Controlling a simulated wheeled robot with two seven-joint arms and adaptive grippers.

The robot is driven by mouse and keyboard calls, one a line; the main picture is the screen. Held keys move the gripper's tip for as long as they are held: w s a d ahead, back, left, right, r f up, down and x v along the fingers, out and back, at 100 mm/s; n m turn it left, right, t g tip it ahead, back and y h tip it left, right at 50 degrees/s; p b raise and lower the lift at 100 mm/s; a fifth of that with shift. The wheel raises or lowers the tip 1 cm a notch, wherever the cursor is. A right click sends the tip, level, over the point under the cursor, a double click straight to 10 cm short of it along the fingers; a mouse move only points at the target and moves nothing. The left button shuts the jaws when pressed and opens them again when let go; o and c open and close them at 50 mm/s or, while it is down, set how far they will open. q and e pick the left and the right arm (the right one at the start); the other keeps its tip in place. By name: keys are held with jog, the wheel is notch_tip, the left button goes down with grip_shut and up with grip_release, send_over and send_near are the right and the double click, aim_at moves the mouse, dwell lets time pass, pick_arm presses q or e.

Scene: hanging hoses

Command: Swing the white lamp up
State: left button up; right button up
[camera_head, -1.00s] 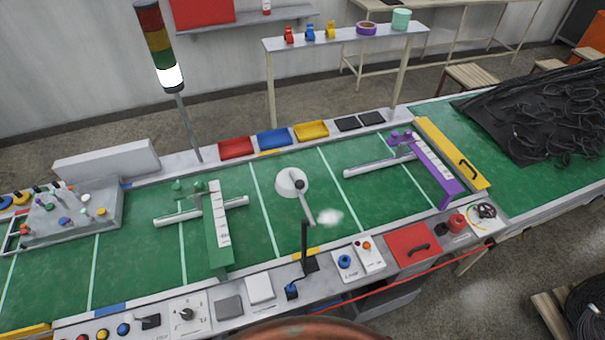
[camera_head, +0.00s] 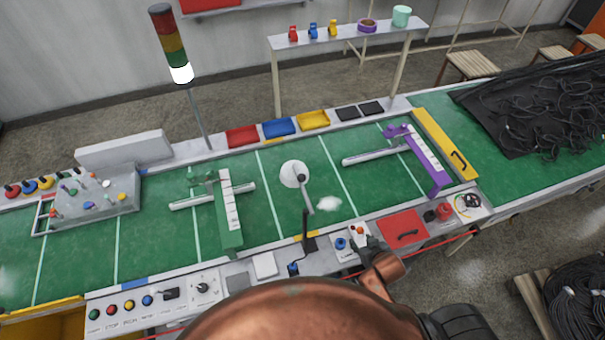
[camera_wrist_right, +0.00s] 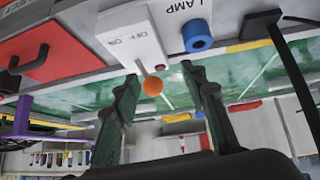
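The white lamp (camera_head: 293,172) is a round white head on a jointed grey-and-black arm, over the green belt, low in the middle of the head view. Its black post (camera_head: 309,243) stands at the belt's front edge. A pale glow (camera_head: 328,203) lies on the belt beside it. My right gripper (camera_head: 361,241) is at the front panel, right of the lamp post. In the right wrist view its two dark green fingers (camera_wrist_right: 163,82) are apart. Between them shows an orange-tipped lever (camera_wrist_right: 152,86) on an OFF/ON box; contact cannot be told. My left gripper is not in view.
A blue knob (camera_wrist_right: 196,34) marked LAMP sits beside the lever box. A red lid with a black handle (camera_head: 404,227) lies to the right. Green (camera_head: 229,212) and purple (camera_head: 427,163) gates cross the belt. A red cable (camera_head: 444,244) runs along the front edge.

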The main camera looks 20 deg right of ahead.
jog(key=w+a+r+t+y, duration=0.1)
jog(key=w+a+r+t, duration=0.15)
jog(key=w+r, duration=0.35)
jog(key=n+t+y+p, duration=0.3)
jog(key=n+t+y, duration=0.15)
jog(key=y, duration=0.55)
send_near(302, 178)
jog(key=w+a, duration=0.1)
jog(key=w, duration=0.2)
jog(key=shift+g, duration=0.3)
jog(key=x, duration=0.2)
jog(key=p+x, duration=0.1)
jog(key=x, duration=0.2)
jog(key=p+x, duration=0.1)
jog(key=x, duration=0.1)
jog(key=shift+w+a+f, duration=0.25)
jog(key=shift+w+f, duration=0.05)
jog(key=shift+f, duration=0.1)
jog(key=shift+c, duration=0.5)
grip_shut()
